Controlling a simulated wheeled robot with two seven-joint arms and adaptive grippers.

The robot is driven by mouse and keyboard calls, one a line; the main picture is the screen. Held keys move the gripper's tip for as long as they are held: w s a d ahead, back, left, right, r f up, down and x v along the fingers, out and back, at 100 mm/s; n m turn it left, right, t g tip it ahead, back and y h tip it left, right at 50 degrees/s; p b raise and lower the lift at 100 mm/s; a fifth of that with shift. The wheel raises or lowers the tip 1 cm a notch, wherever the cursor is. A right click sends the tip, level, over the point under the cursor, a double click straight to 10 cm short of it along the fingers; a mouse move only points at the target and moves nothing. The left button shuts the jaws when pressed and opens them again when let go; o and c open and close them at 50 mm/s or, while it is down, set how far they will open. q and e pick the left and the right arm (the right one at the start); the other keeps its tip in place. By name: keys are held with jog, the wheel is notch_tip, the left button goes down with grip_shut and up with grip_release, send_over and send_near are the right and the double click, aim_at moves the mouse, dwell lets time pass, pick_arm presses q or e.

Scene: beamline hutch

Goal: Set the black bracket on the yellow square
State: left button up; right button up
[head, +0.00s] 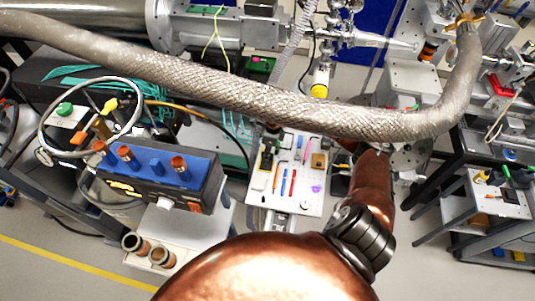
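A small black piece (266,159), perhaps the black bracket, is at the back left of the white worktop (295,208). Yellow shows around or beside it, too small to tell whether this is the yellow square or whether the piece rests on it. My copper-coloured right arm reaches up from the bottom to the worktop's right side. Its gripper (347,150) is by the worktop's back right corner, partly hidden by the braided hose and the arm; its fingers cannot be made out. My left gripper is out of view.
A thick braided hose (260,98) crosses above. A blue-topped box (160,172) stands at the left. The worktop's front part looks clear.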

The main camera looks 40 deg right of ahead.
notch_tip(320, 180, up, 11)
jog(key=s, duration=0.1)
jog(key=shift+d+b, duration=0.45)
